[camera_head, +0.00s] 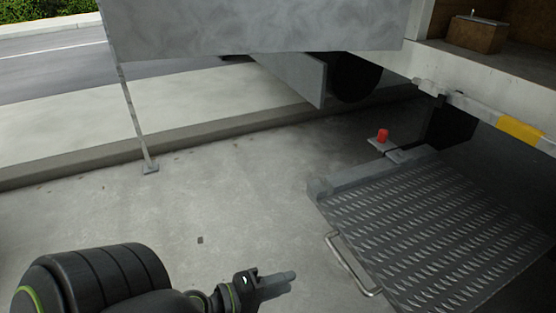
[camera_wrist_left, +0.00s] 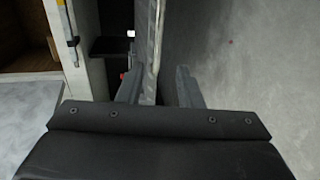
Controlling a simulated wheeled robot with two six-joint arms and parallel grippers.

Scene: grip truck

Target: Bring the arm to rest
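My left gripper (camera_head: 284,280) is at the bottom middle of the head view, above the concrete ground and left of the truck's ribbed metal lift platform (camera_head: 440,225). In the left wrist view its two fingers (camera_wrist_left: 159,74) are apart, with a visible gap between them. The platform's narrow edge shows behind this gap, and I see nothing gripped. My left arm (camera_head: 95,278) comes in from the lower left. My right gripper is in neither view.
A metal handle (camera_head: 350,265) sticks out along the platform's left edge. A red knob (camera_head: 383,135) stands at its far corner. A large grey panel (camera_head: 260,25) hangs above, with a thin post (camera_head: 133,115) at left. A wooden box (camera_head: 476,34) sits in the truck. Ground at left is clear.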

